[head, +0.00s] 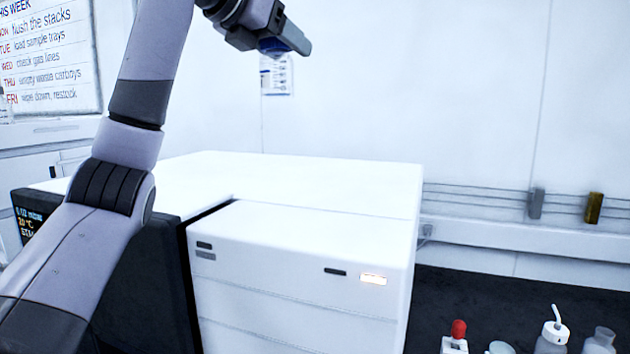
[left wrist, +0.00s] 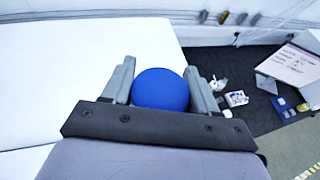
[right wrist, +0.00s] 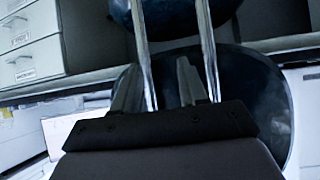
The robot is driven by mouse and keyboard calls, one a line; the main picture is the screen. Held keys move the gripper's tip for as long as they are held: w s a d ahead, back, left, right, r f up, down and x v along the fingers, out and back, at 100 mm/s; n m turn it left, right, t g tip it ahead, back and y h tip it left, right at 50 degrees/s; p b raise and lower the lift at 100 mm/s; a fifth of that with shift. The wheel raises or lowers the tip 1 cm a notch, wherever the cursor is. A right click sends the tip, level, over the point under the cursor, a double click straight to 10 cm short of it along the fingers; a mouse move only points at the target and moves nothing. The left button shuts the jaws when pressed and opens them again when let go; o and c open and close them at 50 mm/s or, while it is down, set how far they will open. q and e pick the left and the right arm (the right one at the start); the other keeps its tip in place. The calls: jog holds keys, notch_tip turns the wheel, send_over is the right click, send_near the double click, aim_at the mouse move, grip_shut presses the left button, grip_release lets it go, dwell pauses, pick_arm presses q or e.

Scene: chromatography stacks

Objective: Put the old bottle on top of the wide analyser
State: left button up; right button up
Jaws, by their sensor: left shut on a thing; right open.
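The wide analyser (head: 300,180) is the broad white box in the middle of the head view, with a flat, bare top and a dark left front part. My left gripper (head: 292,44) is high above and behind its front edge, at the top of the head view. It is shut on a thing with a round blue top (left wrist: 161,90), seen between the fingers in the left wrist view. The rest of that thing is hidden, so I cannot confirm it is the old bottle. My right gripper (right wrist: 160,85) is open and empty.
On the dark bench (head: 480,300) right of the analyser stand a red-topped bottle (head: 457,332), a white-capped wash bottle (head: 553,330) and a clear bottle (head: 601,341). A dark rounded seat (right wrist: 245,100) and chrome posts show beyond my right gripper.

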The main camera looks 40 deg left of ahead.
pick_arm(q)
jog(key=shift+f, duration=9.5)
jog(key=shift+f, duration=0.1)
jog(key=o, duration=1.1)
jog(key=shift+f, duration=0.1)
jog(key=shift+r, duration=0.2)
jog(key=b+v, duration=0.1)
jog(key=v, duration=1.1)
jog(key=shift+s, duration=0.1)
